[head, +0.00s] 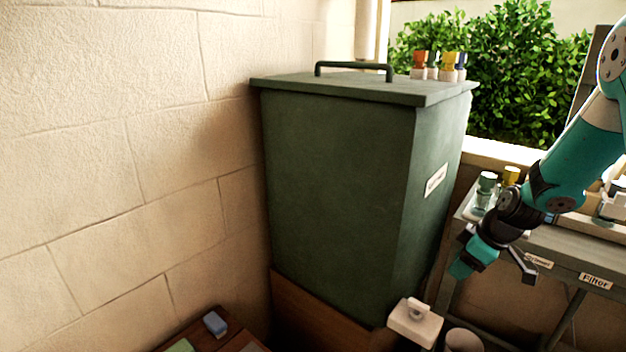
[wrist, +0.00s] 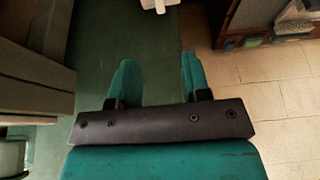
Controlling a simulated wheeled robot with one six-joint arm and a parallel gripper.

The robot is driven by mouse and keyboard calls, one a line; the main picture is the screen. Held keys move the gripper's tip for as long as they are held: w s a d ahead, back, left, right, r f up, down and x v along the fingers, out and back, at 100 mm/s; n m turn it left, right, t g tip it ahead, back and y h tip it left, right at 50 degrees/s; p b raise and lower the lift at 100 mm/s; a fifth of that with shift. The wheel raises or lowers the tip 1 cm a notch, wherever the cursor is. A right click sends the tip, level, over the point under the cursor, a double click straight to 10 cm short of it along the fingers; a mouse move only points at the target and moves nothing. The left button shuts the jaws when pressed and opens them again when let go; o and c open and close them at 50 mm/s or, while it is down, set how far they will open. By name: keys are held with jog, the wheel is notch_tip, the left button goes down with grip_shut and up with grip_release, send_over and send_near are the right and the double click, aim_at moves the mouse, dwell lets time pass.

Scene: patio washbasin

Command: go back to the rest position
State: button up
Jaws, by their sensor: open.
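My gripper (head: 497,272) is at the right in the head view, at the end of my teal arm, pointing down in front of the metal table. Its two fingers are apart. In the wrist view my gripper (wrist: 155,80) shows two teal fingers with a clear gap and nothing between them. Below them lies a green surface. The gripper appears clear of the things around it.
A tall green lidded bin (head: 335,180) stands in the middle on a wooden base, with small bottles (head: 437,66) on its lid. The table (head: 560,250) at right holds bottles (head: 485,190). A white block-like object (head: 415,323) sits low beside the bin. A wall is at left.

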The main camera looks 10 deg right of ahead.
jog(key=s+a+r+g+y, duration=0.1)
jog(key=s+a+r, duration=0.2)
jog(key=a+r, duration=0.5)
jog(key=s+a+r+g, duration=0.1)
jog(key=s+a+r, duration=0.35)
jog(key=a, duration=0.75)
jog(key=s+a+r+g, duration=0.1)
jog(key=s+a+r, duration=0.25)
jog(key=s, duration=0.45)
jog(key=s+a+r+g, duration=0.1)
jog(key=s+a+r, duration=0.1)
jog(key=s+a, duration=0.45)
notch_tip(320, 180, up, 14)
jog(key=s+d+p, duration=0.1)
jog(key=p, duration=1.2)
jog(key=shift+d+f+m, duration=0.15)
jog(key=shift+f+m, duration=0.05)
jog(key=shift+m, duration=0.2)
